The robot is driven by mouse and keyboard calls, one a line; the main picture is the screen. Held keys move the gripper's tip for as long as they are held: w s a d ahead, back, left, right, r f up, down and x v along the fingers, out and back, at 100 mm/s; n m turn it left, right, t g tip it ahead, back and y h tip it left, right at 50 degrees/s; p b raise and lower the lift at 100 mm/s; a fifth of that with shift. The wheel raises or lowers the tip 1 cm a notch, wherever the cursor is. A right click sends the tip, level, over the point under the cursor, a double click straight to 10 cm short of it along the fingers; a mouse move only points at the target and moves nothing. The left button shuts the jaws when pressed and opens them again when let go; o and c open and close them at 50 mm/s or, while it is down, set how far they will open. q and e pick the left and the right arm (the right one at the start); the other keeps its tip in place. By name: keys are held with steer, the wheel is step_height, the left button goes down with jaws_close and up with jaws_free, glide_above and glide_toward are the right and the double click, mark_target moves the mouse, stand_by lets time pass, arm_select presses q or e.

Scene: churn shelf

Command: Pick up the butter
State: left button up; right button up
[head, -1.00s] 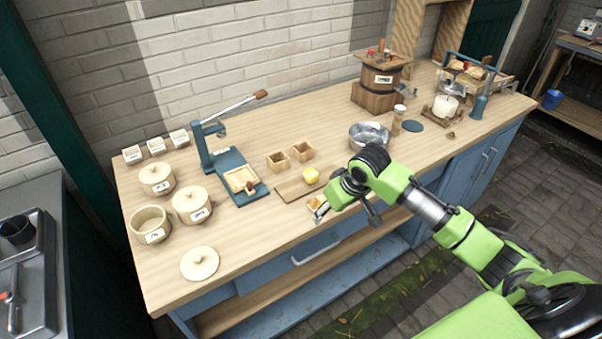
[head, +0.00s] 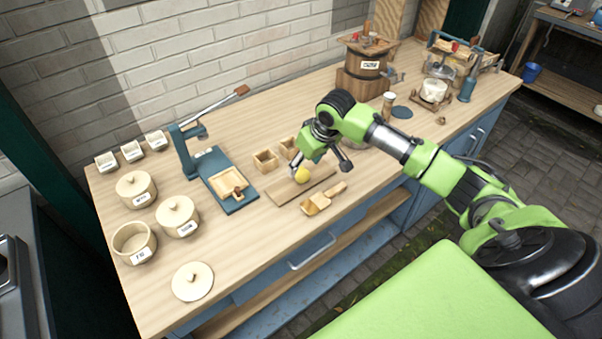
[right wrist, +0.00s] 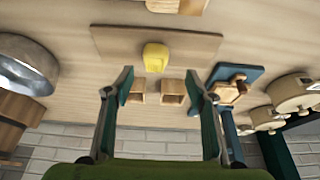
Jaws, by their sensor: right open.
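The yellow butter (head: 302,175) sits on a flat wooden board (head: 283,193) on the workbench. My right gripper (head: 318,170) is just above and beside it in the head view, partly in front of it. In the right wrist view the butter (right wrist: 155,57) lies ahead of the open right gripper (right wrist: 162,82), roughly centred between its two fingers. The fingers are wide apart with nothing between them. Whether they touch the board cannot be told. My left gripper is not in view.
Two small wooden boxes (head: 265,161) stand behind the board. A wooden scoop (head: 318,202) lies in front of it. A blue lever press (head: 222,180) stands to the left, with lidded pots (head: 177,216) beyond. A metal bowl (right wrist: 25,62) is near the gripper.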

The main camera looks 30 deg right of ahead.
mark_target(302, 171)
steer(key=shift+w+f, duration=0.3)
steer(key=shift+f, duration=0.25)
steer(key=shift+w+f, duration=0.15)
steer(key=shift+f, duration=0.1)
steer(key=x, duration=0.1)
steer(key=p+x, duration=0.1)
steer(key=x, duration=0.2)
steer(key=shift+d+f+p, duration=0.25)
steer(key=shift+d+p, duration=0.05)
steer(key=shift+p, duration=0.1)
steer(key=shift+w+f, duration=0.15)
steer(key=shift+f, duration=0.05)
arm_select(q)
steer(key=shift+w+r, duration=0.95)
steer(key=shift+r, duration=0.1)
arm_select(e)
steer(key=shift+f, duration=0.1)
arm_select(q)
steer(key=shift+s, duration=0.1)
arm_select(e)
steer(key=shift+c, duration=0.4)
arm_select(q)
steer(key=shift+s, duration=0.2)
arm_select(e)
steer(key=c, duration=1)
